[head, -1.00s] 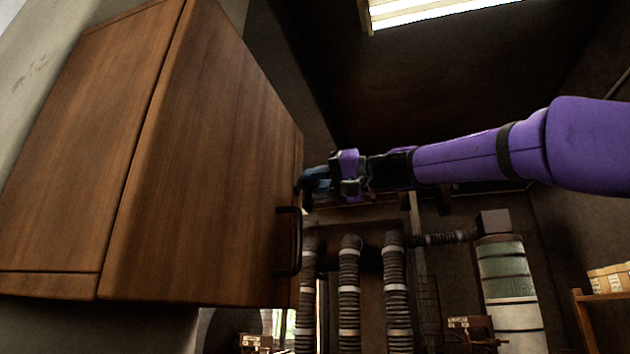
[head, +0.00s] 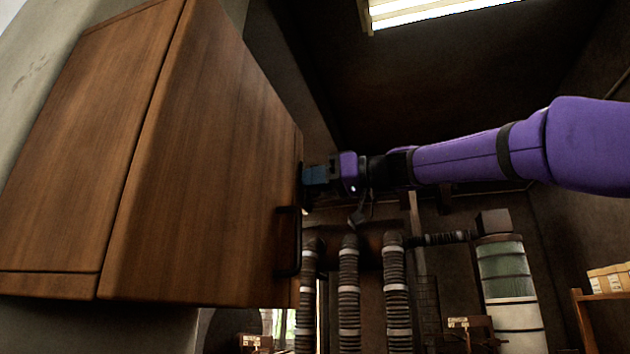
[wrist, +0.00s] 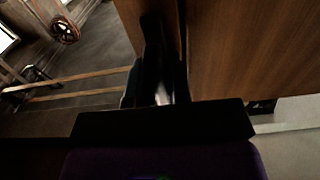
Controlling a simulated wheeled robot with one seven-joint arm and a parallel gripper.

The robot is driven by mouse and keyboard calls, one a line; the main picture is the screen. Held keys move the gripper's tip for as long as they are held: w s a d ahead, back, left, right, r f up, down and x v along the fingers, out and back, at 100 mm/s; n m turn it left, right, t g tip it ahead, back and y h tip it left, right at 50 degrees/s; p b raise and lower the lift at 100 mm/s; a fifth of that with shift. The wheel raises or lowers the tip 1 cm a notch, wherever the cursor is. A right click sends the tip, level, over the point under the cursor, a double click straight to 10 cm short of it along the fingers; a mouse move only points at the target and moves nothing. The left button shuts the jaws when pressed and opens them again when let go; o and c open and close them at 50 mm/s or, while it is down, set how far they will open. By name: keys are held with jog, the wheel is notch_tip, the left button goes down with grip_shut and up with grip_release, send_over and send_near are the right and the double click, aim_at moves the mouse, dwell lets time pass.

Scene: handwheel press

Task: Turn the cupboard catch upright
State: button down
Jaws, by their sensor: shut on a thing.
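The wooden cupboard (head: 205,150) fills the left of the head view. My gripper (head: 306,175) reaches in from the right and is shut on the dark cupboard catch (wrist: 154,35) at the door's right edge. The fingers and the catch are both dark, and the catch is mostly hidden by the fingers in the head view. In the wrist view, my gripper (wrist: 158,88) meets the door face near a seam between wooden panels. The catch's exact angle cannot be told.
A dark bar handle (head: 288,241) sits on the door just below my gripper. Ribbed hoses (head: 348,290) and a banded cylinder (head: 507,285) stand behind, below my arm. In the wrist view a red handwheel (wrist: 65,29) shows at the far left.

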dwell(0.3)
jog(key=c, duration=1.1)
grip_release()
jog(key=shift+d, duration=0.1)
jog(key=v, duration=1)
jog(key=shift+s+d, duration=0.15)
jog(key=shift+d, duration=0.15)
